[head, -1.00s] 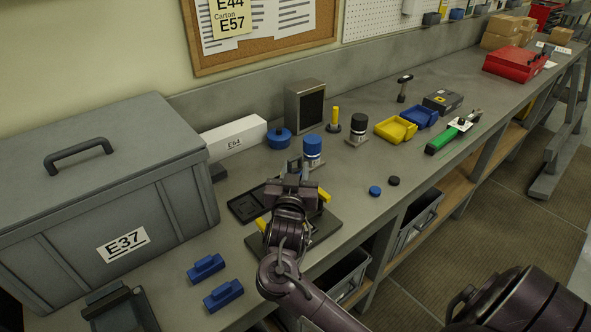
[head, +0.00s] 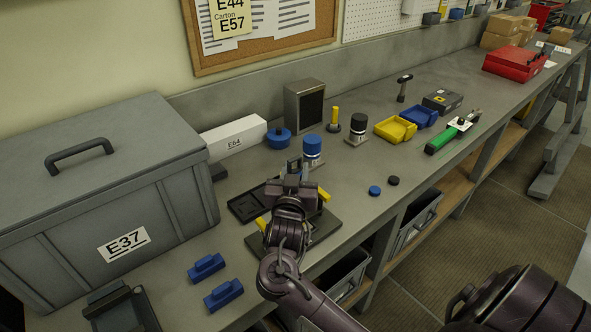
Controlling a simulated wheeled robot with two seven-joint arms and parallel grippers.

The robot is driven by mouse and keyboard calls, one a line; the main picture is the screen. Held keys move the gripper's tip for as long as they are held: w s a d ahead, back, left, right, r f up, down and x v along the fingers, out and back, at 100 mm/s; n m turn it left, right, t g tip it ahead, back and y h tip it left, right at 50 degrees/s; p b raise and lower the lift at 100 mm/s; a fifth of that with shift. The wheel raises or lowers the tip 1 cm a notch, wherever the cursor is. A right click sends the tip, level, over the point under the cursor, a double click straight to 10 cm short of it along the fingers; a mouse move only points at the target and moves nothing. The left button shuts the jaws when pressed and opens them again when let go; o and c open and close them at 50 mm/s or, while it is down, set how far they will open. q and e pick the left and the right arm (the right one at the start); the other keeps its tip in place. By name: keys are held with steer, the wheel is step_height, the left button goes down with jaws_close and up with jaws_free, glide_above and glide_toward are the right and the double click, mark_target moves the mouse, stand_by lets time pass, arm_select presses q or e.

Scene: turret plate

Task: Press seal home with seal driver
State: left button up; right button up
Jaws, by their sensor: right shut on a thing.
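My right gripper (head: 297,172) is over the dark plate (head: 330,227) at the front of the bench, seen from behind. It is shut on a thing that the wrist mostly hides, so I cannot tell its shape. Yellow parts (head: 323,194) show at both sides of the wrist, above the plate. A blue-topped cylinder with a pale lower part (head: 312,146) stands just beyond the gripper tips; I cannot tell whether they touch. The seal, and any contact with it, is hidden.
A black tray (head: 243,209) lies left of the gripper. Two blue blocks (head: 223,295) and a big grey case (head: 103,190) are further left. Small blue and black discs (head: 375,190) lie right. A black-topped cylinder (head: 357,124) and yellow bin (head: 395,129) stand behind.

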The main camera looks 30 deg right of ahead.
mark_target(296, 160)
steer(key=shift+w+d+r+p, duration=0.15)
steer(key=shift+r+p, duration=0.35)
steer(key=shift+p, duration=0.25)
steer(key=shift+r+p, duration=0.9)
steer(key=shift+r, duration=0.35)
step_height(296, 160, up, 4)
steer(key=p, duration=0.3)
steer(key=shift+p, duration=0.35)
